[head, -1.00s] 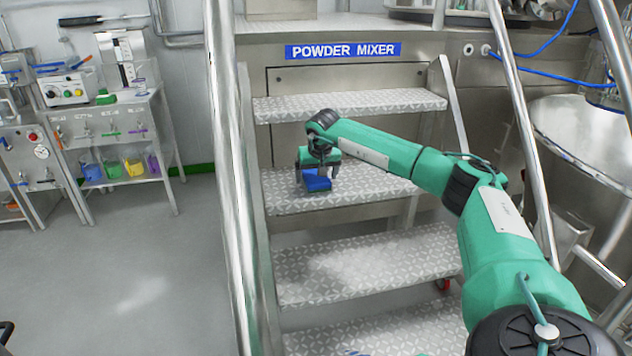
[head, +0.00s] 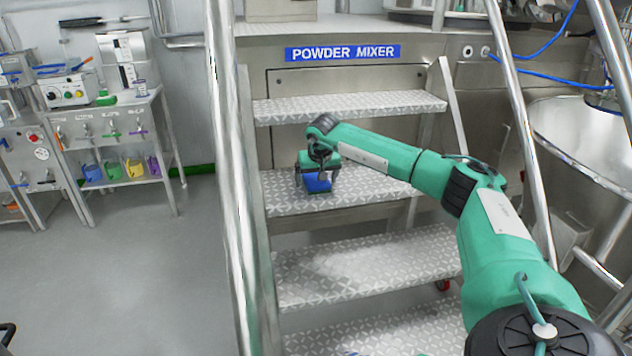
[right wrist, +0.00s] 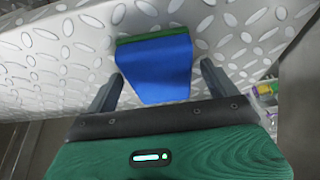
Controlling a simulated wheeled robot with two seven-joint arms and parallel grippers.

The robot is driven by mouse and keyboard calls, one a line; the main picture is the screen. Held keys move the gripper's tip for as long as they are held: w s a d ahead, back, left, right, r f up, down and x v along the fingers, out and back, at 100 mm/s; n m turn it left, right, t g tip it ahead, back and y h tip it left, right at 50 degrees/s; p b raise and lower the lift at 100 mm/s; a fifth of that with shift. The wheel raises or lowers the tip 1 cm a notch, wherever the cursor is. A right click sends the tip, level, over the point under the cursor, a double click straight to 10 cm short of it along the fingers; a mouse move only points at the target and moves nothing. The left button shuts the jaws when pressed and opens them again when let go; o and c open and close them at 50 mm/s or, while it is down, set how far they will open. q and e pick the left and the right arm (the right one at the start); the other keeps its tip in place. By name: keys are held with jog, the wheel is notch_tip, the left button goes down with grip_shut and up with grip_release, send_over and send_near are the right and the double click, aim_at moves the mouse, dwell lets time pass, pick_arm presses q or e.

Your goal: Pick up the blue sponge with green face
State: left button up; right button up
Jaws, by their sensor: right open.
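The blue sponge (head: 317,184) lies on a metal stair tread, under my right gripper (head: 317,182). In the right wrist view the sponge (right wrist: 155,70) shows its blue body, with a strip of its green face along the far edge. My right gripper (right wrist: 160,85) is open, with one finger on each side of the sponge's near part. A gap shows between the sponge and the right finger; the left finger is close to its side. I cannot tell whether that finger touches. My left gripper is not in view.
Patterned stair treads (head: 350,105) rise to the mixer platform. A steel handrail (head: 228,180) stands left of the stairs and another (head: 520,130) stands right. A steel bench (head: 115,110) with colored scoops is at the far left. The floor (head: 140,270) left of the stairs is clear.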

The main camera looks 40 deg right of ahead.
jog(key=c, duration=1.1)
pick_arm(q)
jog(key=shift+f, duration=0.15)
